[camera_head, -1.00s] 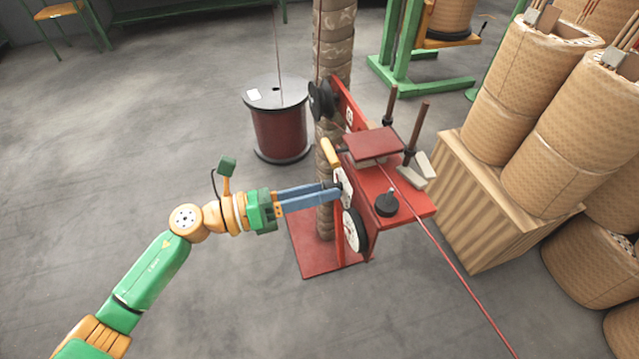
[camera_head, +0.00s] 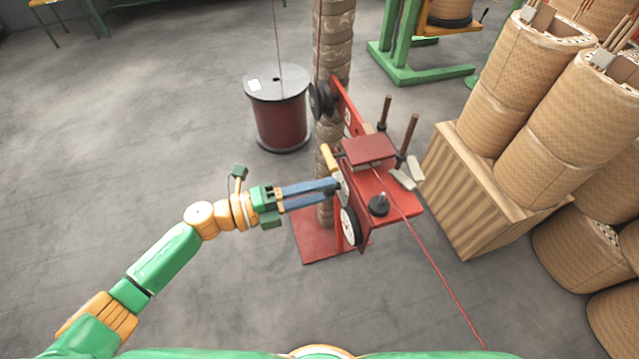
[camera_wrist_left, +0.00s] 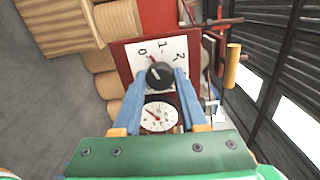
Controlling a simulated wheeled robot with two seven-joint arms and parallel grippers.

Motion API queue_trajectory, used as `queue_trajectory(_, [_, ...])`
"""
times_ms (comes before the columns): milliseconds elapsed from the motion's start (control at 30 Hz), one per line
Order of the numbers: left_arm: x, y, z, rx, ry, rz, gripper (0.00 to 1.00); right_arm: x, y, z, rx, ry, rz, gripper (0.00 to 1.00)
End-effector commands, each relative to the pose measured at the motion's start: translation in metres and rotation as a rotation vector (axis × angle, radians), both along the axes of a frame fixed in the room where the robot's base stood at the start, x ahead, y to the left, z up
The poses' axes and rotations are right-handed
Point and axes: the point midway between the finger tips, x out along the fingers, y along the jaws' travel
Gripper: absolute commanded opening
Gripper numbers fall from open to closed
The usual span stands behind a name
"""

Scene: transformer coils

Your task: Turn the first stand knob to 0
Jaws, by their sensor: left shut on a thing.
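The red stand (camera_head: 390,207) is in the middle of the head view. In the left wrist view a black knob (camera_wrist_left: 160,76) sits on a white dial plate (camera_wrist_left: 174,50) marked 0, 1 and 2. The fingers of my left gripper (camera_wrist_left: 161,80) are on both sides of the knob, shut on it. A small mark at the knob's upper left seems to point toward 0 or between 0 and 1; I cannot tell exactly. In the head view my left gripper (camera_head: 336,191) reaches the stand's left face, and its fingertips hide the knob. My right gripper is not in view.
A round white gauge (camera_wrist_left: 159,116) sits below the knob. A yellow handle (camera_wrist_left: 232,66) sticks out nearby. A dark red wire drum (camera_head: 281,122) stands behind the stand, and a wooden crate (camera_head: 480,190) with coils is at right. The floor at left is clear.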

Motion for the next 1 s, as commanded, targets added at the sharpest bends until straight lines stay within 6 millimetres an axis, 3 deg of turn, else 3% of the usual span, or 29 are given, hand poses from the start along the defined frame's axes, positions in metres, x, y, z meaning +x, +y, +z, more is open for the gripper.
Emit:
queue_trajectory(400, [-0.0005,-0.0003,0.0008,-0.065,0.202,-0.001,0.00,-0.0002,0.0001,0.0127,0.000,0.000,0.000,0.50])
queue_trajectory(1000, [-0.0004,-0.0001,-0.0005,-0.078,0.244,-0.001,0.00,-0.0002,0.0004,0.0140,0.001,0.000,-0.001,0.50])
